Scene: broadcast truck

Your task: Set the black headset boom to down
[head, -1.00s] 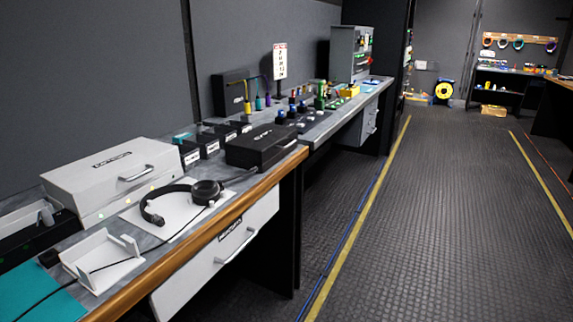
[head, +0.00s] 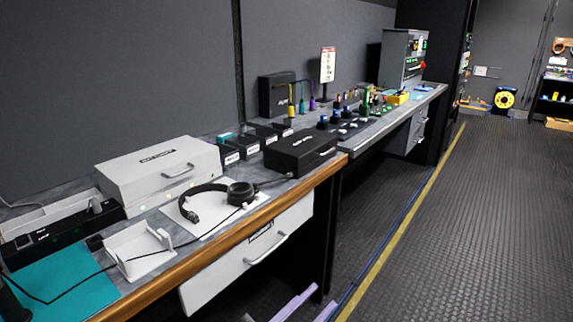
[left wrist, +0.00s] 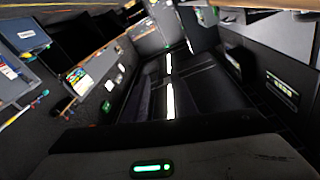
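The black headset (head: 218,191) lies on a white pad on the desk. Its round ear cup (head: 240,192) is at the right, and the headband curves round to the left to a grey end piece. The boom is too small and dark to make out, so its position cannot be told. A thin black cable runs left from the headset along the desk. Pale lavender bars at the bottom edge seem to be part of my left gripper (head: 312,304), low in front of the desk and apart from the headset. Its opening cannot be told. My right gripper is out of view.
A white case (head: 158,172) stands behind the headset, and a black box (head: 300,153) is to its right. A white bracket (head: 138,250) and teal mat (head: 68,285) lie to the left. The wooden desk edge (head: 235,235) runs in front. The floor aisle at right is clear.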

